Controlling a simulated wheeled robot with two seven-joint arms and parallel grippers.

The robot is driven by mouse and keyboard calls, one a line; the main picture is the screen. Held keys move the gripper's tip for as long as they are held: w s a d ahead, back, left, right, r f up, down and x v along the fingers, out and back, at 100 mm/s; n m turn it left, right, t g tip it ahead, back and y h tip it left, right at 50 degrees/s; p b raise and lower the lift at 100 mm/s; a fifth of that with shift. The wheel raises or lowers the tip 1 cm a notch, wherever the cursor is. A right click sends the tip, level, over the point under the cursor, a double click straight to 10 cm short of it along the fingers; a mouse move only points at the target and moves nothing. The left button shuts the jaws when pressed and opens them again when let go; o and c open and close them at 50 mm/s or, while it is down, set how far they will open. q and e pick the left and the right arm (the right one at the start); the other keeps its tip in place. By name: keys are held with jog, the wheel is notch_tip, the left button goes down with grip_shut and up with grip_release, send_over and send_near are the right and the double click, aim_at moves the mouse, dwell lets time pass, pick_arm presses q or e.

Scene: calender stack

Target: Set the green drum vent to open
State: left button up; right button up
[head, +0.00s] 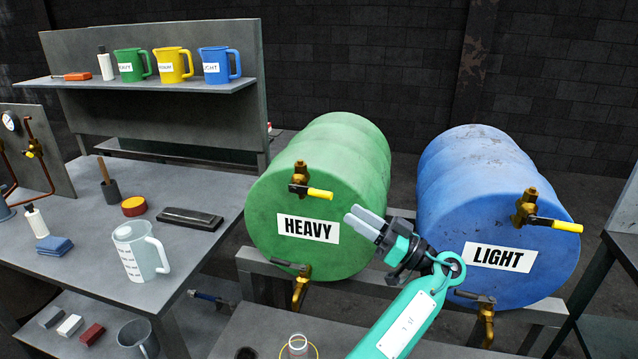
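The green drum (268,218) lies on its side, its round end facing me with a HEAVY label (308,229). Its brass vent valve (299,174) sits high on that end. The vent's yellow-tipped lever (320,194) points right, about level, across the upright valve body. My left gripper (352,218) is in front of the drum's right part, right of the label and below the lever, apart from the lever. Its grey fingers lie close together and look shut with nothing between them. My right gripper is not in view.
A blue drum (450,215) labelled LIGHT stands right, with its own yellow-levered vent (528,210). A brass tap (301,286) hangs low on the green drum. A bench (190,265) with a jug (133,255) is left. Space before the green drum's upper face is clear.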

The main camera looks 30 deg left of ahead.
aim_at(313, 189)
pick_arm(q)
jog(key=p+x, duration=0.4)
jog(key=x, duration=0.6)
jog(key=shift+r, duration=0.1)
jog(key=shift+a, duration=0.5)
grip_shut()
